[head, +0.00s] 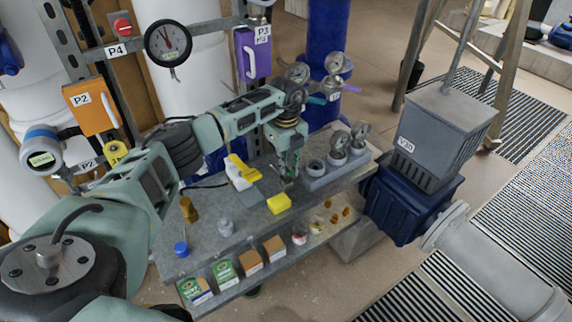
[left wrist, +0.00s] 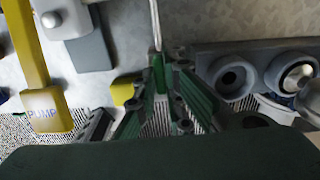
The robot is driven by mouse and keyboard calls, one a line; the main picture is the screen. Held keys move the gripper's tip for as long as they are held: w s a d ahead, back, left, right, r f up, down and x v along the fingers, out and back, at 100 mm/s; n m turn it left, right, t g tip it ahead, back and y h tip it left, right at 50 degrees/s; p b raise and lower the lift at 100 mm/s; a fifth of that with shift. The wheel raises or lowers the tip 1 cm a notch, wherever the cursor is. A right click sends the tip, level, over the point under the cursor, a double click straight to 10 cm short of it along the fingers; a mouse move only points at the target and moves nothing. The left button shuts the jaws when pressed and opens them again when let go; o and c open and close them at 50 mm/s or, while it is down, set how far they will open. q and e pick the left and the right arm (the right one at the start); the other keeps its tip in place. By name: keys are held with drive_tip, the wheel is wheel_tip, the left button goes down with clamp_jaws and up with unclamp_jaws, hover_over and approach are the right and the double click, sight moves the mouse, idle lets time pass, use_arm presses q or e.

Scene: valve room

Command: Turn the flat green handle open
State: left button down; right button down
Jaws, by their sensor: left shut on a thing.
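A flat green handle (head: 316,99) sticks out to the left from the valve fittings by the blue pipe in the head view, beside a purple handle (head: 350,89). My left gripper (head: 288,181) is low over the grey bench, below and apart from that handle. In the left wrist view its fingers (left wrist: 160,100) are shut on a slim green grip (left wrist: 158,72) with a thin metal shaft, which looks like a screwdriver. The handle does not show clearly in the left wrist view. My right gripper is not in view.
The grey bench (head: 240,232) holds a yellow-and-white tool (head: 240,172), a yellow block (head: 279,203) and a grey socket block (head: 338,172) with gauges. A purple box (head: 252,54) and blue pipe (head: 328,30) stand behind. A grey V30 actuator (head: 437,135) stands at right.

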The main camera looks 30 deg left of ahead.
use_arm(q)
drive_tip(key=shift+w+r, duration=0.1)
drive_tip(key=c, duration=1.8)
unclamp_jaws()
drive_tip(key=shift+c, duration=0.2)
wheel_tip(320, 180, up, 12)
